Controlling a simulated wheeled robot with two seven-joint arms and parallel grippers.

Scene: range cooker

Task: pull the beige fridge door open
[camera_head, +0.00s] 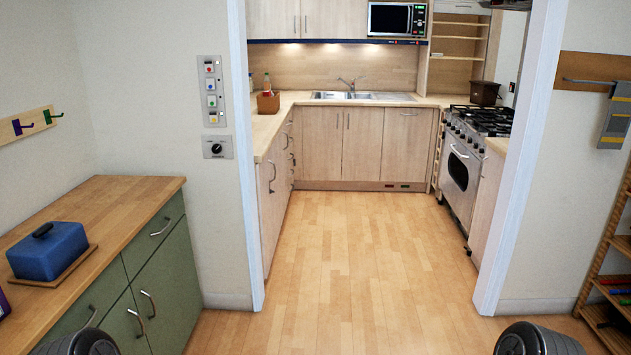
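I cannot pick out a beige fridge door for certain. Light wood cabinet fronts (342,142) line the back of the kitchen beyond a wide doorway. A tall pale unit with open shelves (457,45) stands at the back right, and I cannot tell whether it is part of a fridge. Dark rounded parts of my own arms show at the bottom left and bottom right edges. Neither of my grippers is in view, and nothing near the cabinets is touched by me.
The wood floor (350,255) through the doorway is clear. White door frame posts (523,150) bound the opening. A range cooker (464,165) stands inside on the right. A green cabinet (165,285) with a blue box (48,252) stands at left. A wooden rack (612,270) stands at right.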

